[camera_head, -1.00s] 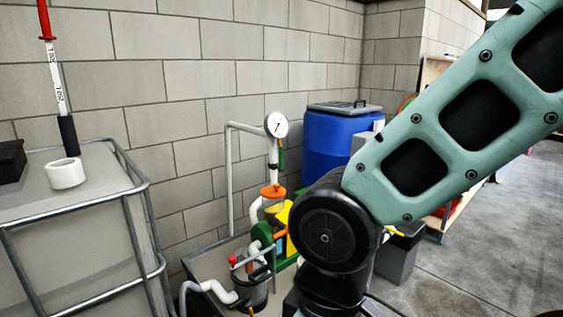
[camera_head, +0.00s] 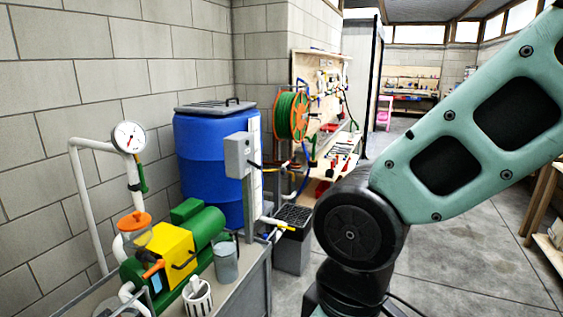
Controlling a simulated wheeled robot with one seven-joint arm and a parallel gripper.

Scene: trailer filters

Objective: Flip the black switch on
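No black switch can be made out for certain. A grey electrical box (camera_head: 239,155) is fixed to a post right of the pump, in front of the blue barrel; a small detail on its face is too small to identify. The green and yellow pump (camera_head: 172,247) sits on a bench at the lower left. My arm, with a teal link and a black joint, fills the right side of the view. My gripper is out of the picture, so its state is hidden.
A blue barrel (camera_head: 208,163) stands by the block wall. A pressure gauge (camera_head: 129,137) rises on white pipes at left. A dark grey bin (camera_head: 292,240) stands beside the bench. A green hose reel (camera_head: 291,117) hangs behind. Concrete floor (camera_head: 465,250) lies open at right.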

